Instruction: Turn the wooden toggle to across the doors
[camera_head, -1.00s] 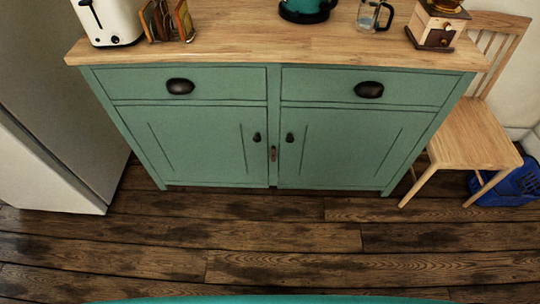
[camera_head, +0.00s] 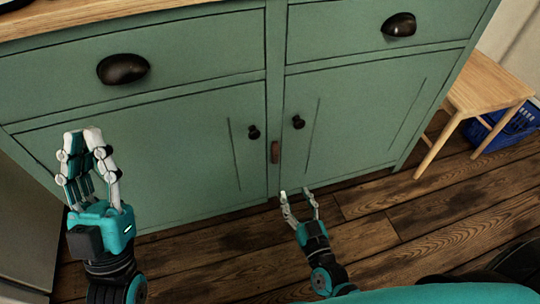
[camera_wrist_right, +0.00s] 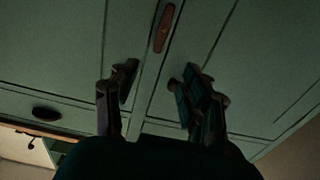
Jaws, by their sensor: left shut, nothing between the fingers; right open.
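The wooden toggle (camera_head: 275,152) is a small reddish-brown piece on the green post between the two cupboard doors. It stands upright, along the post, a little below the level of the black knobs. It also shows in the right wrist view (camera_wrist_right: 164,28), near the top. The left door (camera_head: 150,155) and right door (camera_head: 350,120) are closed. My right gripper (camera_head: 297,195) is open and empty, below and slightly right of the toggle in the head view, apart from it. My left gripper (camera_head: 83,138) is shut and empty, raised in front of the left door.
Black knobs sit on the left door (camera_head: 254,132) and right door (camera_head: 298,122). Cup-handled drawers (camera_head: 200,55) are above. The wooden floor (camera_head: 400,215) before the right door is clear.

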